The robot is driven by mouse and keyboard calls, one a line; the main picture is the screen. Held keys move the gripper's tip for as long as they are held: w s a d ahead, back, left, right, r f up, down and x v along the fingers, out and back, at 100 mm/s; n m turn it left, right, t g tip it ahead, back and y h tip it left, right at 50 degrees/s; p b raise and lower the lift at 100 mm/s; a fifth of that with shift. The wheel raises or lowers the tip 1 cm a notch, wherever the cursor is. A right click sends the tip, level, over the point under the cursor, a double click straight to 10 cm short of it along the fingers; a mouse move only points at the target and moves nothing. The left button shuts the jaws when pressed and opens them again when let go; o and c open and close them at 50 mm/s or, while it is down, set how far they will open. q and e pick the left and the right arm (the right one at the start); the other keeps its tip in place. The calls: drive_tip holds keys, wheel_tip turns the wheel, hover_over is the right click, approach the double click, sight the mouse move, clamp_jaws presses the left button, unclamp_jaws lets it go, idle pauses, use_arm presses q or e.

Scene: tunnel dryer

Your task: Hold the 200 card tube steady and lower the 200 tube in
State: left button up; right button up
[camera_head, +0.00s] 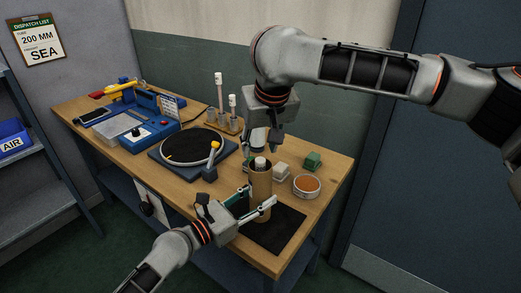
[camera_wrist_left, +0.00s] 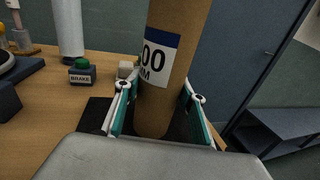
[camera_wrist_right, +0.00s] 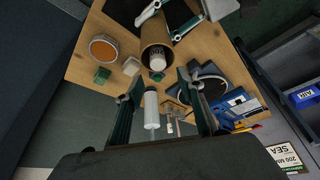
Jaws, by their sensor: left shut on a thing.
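The brown card tube (camera_head: 261,186) stands upright on the dark mat (camera_head: 275,231). In the left wrist view the card tube (camera_wrist_left: 160,90) has a white and blue label with "00" and "MM" visible. My left gripper (camera_head: 266,206) is shut around its lower part. A white tube (camera_head: 260,162) shows at the mouth of the card tube, its lower part hidden inside. In the right wrist view this tube's end (camera_wrist_right: 157,63) sits within the mouth. My right gripper (camera_head: 266,145) is above and just behind the mouth, its fingers (camera_wrist_right: 163,85) apart and touching nothing visible.
A round dish (camera_head: 307,186), a pale block (camera_head: 281,172) and a green block (camera_head: 313,160) lie right of the card tube. A turntable (camera_head: 190,147) and a rack with white tubes (camera_head: 233,103) stand to the left. The mat's front part is clear.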

drive_tip(key=shift+r, duration=1.8)
use_arm(q)
drive_tip(key=o, duration=1.2)
drive_tip(key=shift+s+a, duration=0.1)
